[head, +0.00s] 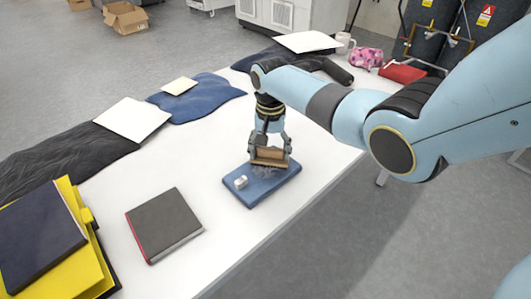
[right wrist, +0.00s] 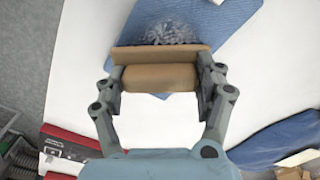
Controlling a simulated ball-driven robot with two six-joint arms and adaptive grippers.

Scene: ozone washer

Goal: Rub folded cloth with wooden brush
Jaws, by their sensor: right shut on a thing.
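The wooden brush (right wrist: 160,78) is gripped across its brown back in the right wrist view, and its pale bristles point away from the gripper. My right gripper (head: 270,150) is shut on the brush, above the far right part of the blue folded cloth. The folded cloth (head: 259,194) lies flat on the white table; its edge also shows in the right wrist view (right wrist: 226,25). The bristles are at the cloth's surface, but exact contact is hard to tell. A small white object (head: 240,182) sits on the cloth's left part. My left gripper is not in view.
A dark book with red edges (head: 165,224) lies on the white table (head: 205,160) left of the cloth. A yellow folder (head: 88,245) under a navy book is at the lower left. Dark and blue garments with white sheets line the far edge. The table's right edge is close to the cloth.

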